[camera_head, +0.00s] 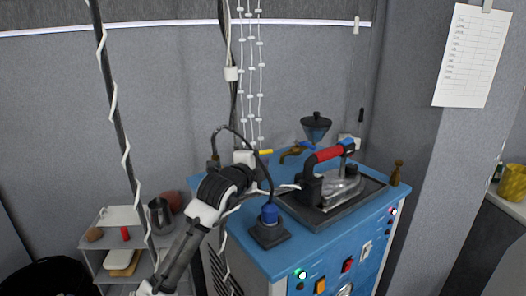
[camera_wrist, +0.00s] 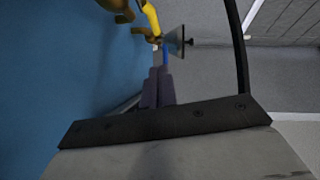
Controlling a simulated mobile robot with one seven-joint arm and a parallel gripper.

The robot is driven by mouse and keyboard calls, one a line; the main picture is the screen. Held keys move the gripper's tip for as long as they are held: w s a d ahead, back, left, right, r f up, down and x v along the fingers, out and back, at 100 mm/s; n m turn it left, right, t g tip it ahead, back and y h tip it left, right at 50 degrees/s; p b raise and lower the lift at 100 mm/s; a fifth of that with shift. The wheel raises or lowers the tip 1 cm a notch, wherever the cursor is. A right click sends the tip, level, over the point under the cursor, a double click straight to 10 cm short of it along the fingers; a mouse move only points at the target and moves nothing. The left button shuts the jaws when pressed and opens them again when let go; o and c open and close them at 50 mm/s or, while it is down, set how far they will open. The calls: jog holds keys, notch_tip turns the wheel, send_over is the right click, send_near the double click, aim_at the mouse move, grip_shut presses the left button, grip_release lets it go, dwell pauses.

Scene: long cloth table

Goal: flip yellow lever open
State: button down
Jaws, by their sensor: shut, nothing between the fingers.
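The yellow lever (camera_wrist: 151,18) runs down from the top of the wrist view, beside a brass tap (camera_wrist: 118,6). In the head view a short piece of the yellow lever (camera_head: 265,152) shows just right of my white wrist, near the brass tap (camera_head: 292,152). My gripper (camera_wrist: 160,70) is shut and empty. Its grey-purple fingers point toward the lower end of the lever; whether they touch it I cannot tell. In the head view the fingertips are hidden or too small to make out.
A grey shelf (camera_head: 95,262) with a metal cup (camera_head: 160,215) stands at left.

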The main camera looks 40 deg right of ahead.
aim_at(269, 152)
jog(key=w+d+p, duration=0.2)
jog(key=d, duration=0.1)
jog(key=w+d, duration=0.1)
jog(key=w, duration=0.1)
jog(key=shift+d+f+p, duration=0.3)
jog(key=shift+p, duration=0.1)
jog(key=shift+w+d+f+p, duration=0.15)
jog(key=shift+w+f+p, duration=0.05)
jog(key=shift+w, duration=0.25)
jog(key=shift+w+d+f+p, duration=0.1)
jog(key=shift+w+f+p, duration=0.05)
jog(key=shift+w, duration=0.3)
jog(key=shift+a, duration=0.1)
